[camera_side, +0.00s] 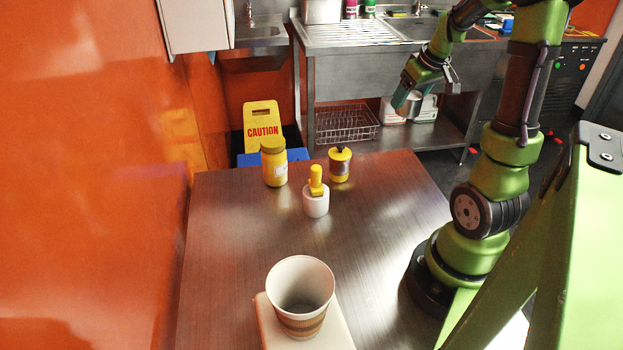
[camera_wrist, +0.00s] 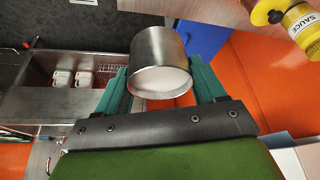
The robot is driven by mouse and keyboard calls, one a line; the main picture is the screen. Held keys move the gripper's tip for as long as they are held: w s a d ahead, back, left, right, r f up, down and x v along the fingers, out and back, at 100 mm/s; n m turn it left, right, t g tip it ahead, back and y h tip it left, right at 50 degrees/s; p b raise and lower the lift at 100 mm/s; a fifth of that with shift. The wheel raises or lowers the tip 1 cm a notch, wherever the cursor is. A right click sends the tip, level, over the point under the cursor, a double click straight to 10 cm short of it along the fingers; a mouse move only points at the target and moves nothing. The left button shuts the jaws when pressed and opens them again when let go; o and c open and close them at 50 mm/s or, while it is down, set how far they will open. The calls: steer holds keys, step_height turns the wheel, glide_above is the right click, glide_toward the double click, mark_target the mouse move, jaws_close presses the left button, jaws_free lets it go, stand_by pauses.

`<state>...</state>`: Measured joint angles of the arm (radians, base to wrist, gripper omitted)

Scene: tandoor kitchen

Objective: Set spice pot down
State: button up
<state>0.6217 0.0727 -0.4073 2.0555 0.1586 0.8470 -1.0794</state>
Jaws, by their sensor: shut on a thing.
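The spice pot, a plain silvery metal cylinder (camera_wrist: 160,50) with a pale round end, is between the two teal fingers of my gripper (camera_wrist: 159,78) in the wrist view. The fingers are shut on its sides. In the side view my gripper (camera_side: 405,98) is in the air beyond the table's far right corner, in front of the steel sink unit. The pot is small there and partly hidden by a finger. The wooden table (camera_side: 235,240) is to its left and nearer the camera.
A large cup (camera_side: 300,305) stands on a pale board (camera_side: 338,335) in front. The table's middle and left are clear.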

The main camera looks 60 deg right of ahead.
steer(key=w+a+r+n+y, duration=0.1)
steer(key=w+a+n, duration=0.1)
steer(key=w+a, duration=0.6)
steer(key=w+a+n+y, duration=0.1)
steer(key=w+a+n, duration=0.2)
steer(key=w, duration=0.9)
steer(key=w+a+n+y, duration=0.15)
steer(key=w+a, duration=0.45)
steer(key=a, duration=0.6)
steer(key=w+a+n, duration=0.3)
steer(key=w+a, duration=0.2)
steer(key=a, duration=0.6)
step_height(320, 180, down, 11)
steer(key=shift+f, duration=0.2)
steer(key=shift+w+f, duration=0.1)
steer(key=shift+f, duration=2.1)
steer(key=shift+f, duration=0.15)
steer(key=o, duration=1.1)
steer(key=shift+c, duration=0.2)
